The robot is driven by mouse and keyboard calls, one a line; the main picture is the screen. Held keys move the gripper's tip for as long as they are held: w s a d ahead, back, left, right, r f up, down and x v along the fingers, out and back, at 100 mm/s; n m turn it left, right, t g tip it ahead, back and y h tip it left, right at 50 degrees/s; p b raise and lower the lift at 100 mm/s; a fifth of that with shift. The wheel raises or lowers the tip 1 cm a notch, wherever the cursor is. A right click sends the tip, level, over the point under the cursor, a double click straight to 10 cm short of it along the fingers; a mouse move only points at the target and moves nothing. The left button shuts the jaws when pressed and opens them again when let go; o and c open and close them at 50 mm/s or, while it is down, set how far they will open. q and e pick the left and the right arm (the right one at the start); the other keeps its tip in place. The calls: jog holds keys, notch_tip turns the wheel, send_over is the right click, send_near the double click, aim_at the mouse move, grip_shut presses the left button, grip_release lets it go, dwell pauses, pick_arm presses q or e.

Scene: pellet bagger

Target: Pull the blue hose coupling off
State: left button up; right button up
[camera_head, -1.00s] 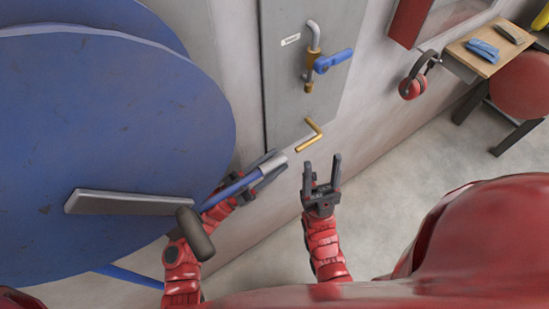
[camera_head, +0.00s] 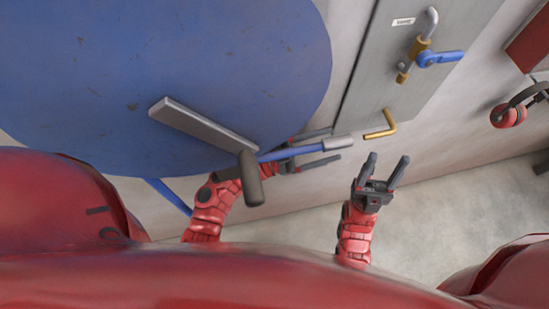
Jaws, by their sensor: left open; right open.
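The blue hose (camera_head: 290,152) ends in a grey coupling (camera_head: 337,143). A brass elbow pipe (camera_head: 381,127) sticks out of the grey panel (camera_head: 375,85), and a small gap shows between its tip and the coupling. My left gripper (camera_head: 328,147) is open, with its fingers on either side of the hose and coupling. I cannot tell whether they touch. My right gripper (camera_head: 387,165) is open and empty, pointing up below the elbow. Part of the hose is hidden behind the dark crank knob (camera_head: 250,178).
A large blue reel disc (camera_head: 200,70) with a grey crank bar (camera_head: 205,125) fills the upper left. A blue-handled valve (camera_head: 438,57) sits on the panel above the elbow. Red ear defenders (camera_head: 510,115) hang at the right. The floor (camera_head: 450,210) at lower right is clear.

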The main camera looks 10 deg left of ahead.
pick_arm(q)
jog(key=b+v, duration=0.2)
jog(key=v, duration=1.3)
jog(key=shift+b, duration=0.3)
